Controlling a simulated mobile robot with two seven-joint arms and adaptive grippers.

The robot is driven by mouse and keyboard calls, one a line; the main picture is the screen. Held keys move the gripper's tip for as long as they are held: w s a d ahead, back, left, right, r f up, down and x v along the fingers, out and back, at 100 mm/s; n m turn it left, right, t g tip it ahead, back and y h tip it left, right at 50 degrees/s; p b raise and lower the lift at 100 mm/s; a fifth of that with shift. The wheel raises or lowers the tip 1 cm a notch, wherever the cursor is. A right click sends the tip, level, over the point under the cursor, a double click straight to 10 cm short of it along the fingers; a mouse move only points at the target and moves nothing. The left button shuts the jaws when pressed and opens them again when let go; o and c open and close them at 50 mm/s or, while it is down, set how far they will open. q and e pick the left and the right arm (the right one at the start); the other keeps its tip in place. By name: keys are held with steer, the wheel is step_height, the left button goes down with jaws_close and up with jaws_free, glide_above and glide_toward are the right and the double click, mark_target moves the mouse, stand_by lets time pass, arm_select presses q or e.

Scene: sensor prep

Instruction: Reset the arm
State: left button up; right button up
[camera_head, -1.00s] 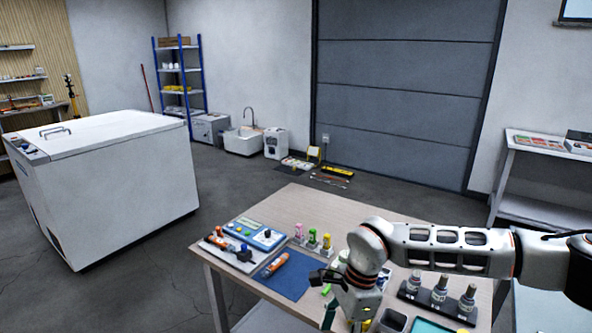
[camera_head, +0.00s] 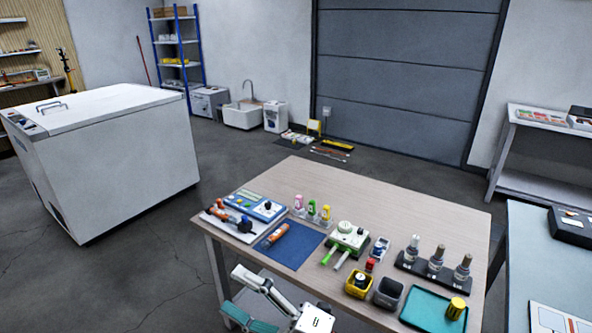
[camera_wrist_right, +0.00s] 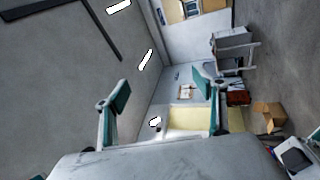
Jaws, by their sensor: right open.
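My right gripper (camera_head: 236,291) is at the bottom of the head view, in front of the table's near edge. Its two fingers with teal pads are spread apart and point left, with nothing between them. The same open fingers show in the right wrist view (camera_wrist_right: 162,92), facing open room, walls and ceiling. The rest of my right arm is mostly outside the head view. My left gripper is in neither view.
The wooden table (camera_head: 400,213) holds a blue mat (camera_head: 292,250), a green-and-white device (camera_head: 348,238), a black rack (camera_head: 412,262) of bottles, a yellow bin (camera_head: 359,284), a grey bin (camera_head: 388,292) and a teal tray (camera_head: 428,312). A white chest (camera_head: 120,165) stands left; floor between is clear.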

steer(key=w+d+f+m+t+h, duration=0.3)
steer(key=d+f+m+t+h, duration=0.55)
steer(key=d+f+m, duration=0.75)
steer(key=s+d+f+m+g+h, duration=0.6)
steer(key=s+d+f+m+h, duration=0.2)
steer(key=s+d+f, duration=0.5)
step_height(320, 180, down, 4)
steer(key=shift+s+d+r+m+h, duration=0.1)
steer(key=shift+s+d+m+h, duration=0.2)
steer(key=shift+d+m, duration=0.65)
steer(key=shift+w+a, duration=0.1)
steer(key=shift+a, duration=0.05)
